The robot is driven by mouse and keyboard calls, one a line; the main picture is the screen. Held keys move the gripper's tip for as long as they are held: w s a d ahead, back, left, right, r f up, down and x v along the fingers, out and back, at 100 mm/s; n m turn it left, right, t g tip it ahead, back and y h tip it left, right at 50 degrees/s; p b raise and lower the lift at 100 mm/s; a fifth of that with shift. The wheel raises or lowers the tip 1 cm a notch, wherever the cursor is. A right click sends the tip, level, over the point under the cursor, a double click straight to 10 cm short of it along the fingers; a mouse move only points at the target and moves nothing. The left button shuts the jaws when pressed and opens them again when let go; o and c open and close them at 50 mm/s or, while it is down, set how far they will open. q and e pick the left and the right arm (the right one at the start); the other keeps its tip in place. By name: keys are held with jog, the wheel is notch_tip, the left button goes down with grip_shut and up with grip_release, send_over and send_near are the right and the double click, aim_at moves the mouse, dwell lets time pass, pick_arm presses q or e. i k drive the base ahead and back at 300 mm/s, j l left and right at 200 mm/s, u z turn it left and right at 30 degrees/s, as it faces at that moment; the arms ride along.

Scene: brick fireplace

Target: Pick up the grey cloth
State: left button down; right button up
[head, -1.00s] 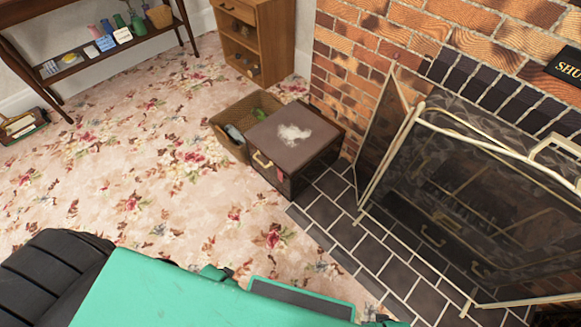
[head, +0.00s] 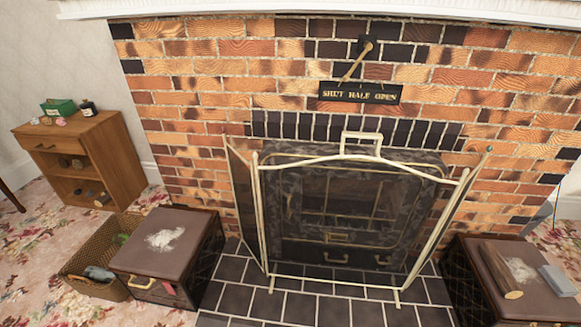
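A crumpled grey item (head: 98,273), which looks like the grey cloth, lies in a wicker basket (head: 78,262) at the lower left. A flat grey block-like item (head: 558,280) lies on the dark box at the right; I cannot tell if it is cloth. A pale, whitish patch (head: 165,239) shows on the lid of the left brown box (head: 150,262). Neither of my grippers is in view.
A fireplace with a folding metal screen (head: 350,215) stands in the middle, on a dark tiled hearth (head: 330,308). A dark box (head: 480,290) with a log (head: 500,270) stands at the right. A wooden cabinet (head: 85,155) stands at the left. Floral carpet (head: 30,240) is open at the lower left.

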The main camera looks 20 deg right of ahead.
aim_at(556, 278)
jog(key=z, duration=2.8)
